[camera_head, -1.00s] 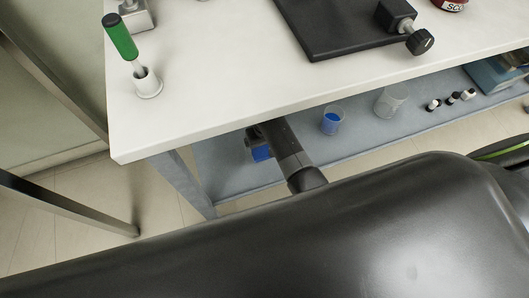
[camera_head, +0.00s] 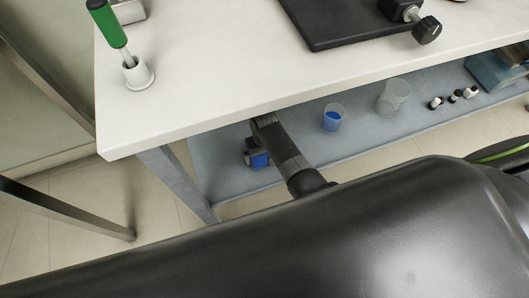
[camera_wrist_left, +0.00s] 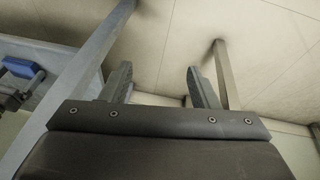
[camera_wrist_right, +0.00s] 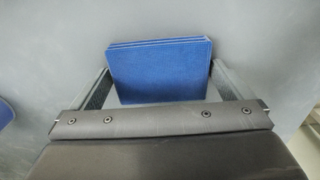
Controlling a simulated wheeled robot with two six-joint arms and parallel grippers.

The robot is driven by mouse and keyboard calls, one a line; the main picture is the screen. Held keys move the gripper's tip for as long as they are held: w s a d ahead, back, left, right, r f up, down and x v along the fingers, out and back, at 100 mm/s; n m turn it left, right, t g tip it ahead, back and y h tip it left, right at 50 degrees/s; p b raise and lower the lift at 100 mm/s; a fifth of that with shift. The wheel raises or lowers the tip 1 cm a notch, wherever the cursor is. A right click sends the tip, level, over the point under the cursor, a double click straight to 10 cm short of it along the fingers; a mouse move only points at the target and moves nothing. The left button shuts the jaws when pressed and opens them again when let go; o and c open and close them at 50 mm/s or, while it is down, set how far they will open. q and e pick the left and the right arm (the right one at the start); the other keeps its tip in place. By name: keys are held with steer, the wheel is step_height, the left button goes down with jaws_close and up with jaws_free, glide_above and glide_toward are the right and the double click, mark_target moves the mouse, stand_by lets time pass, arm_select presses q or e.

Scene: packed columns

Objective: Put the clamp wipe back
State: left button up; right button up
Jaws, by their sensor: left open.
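A blue folded stack (camera_wrist_right: 160,70), which looks like the wipe, lies between the two fingers of my right gripper (camera_wrist_right: 162,72) in the right wrist view. The fingers are wide apart, with their tips close to its sides; I cannot tell if they press on it. In the head view, a blue piece (camera_head: 259,160) shows beside the end of my right arm, below the table edge. My left gripper (camera_wrist_left: 160,80) is open and empty, over the floor. A clamp with a black knob (camera_head: 427,31) sits on a black plate (camera_head: 340,27) on the table.
The white table (camera_head: 210,80) overhangs a grey-blue shelf (camera_head: 350,145). A cup with blue contents (camera_head: 333,118), a clear beaker (camera_head: 393,97) and small bottles (camera_head: 455,96) stand on the shelf. A green-handled tool (camera_head: 108,24) stands in a white holder (camera_head: 138,74). A table leg (camera_wrist_left: 78,75) is near my left gripper.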

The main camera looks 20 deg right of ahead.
mark_target(264, 155)
steer(key=shift+r, duration=0.1)
steer(key=shift+r, duration=0.3)
arm_select(q)
step_height(264, 155, down, 6)
steer(key=s+a+g+y+p, duration=0.1)
steer(key=s+a+g+p, duration=0.1)
steer(key=p, duration=0.3)
steer(key=shift+s+f, duration=0.25)
arm_select(e)
step_height(264, 155, up, 12)
steer(key=shift+f, duration=0.25)
steer(key=s+d+f, duration=0.2)
steer(key=s+d, duration=0.2)
steer(key=s, duration=0.5)
steer(key=s+d+f+m, duration=0.1)
steer(key=s+d+f, duration=0.1)
steer(key=s+d, duration=0.3)
steer(key=s+d+f+t, duration=0.1)
steer(key=s+d+f, duration=0.2)
steer(key=s, duration=1)
steer(key=shift+d+m, duration=0.4)
steer(key=shift+d, duration=0.45)
arm_select(q)
steer(key=shift+p, duration=0.7)
arm_select(e)
steer(key=shift+s+f, duration=0.1)
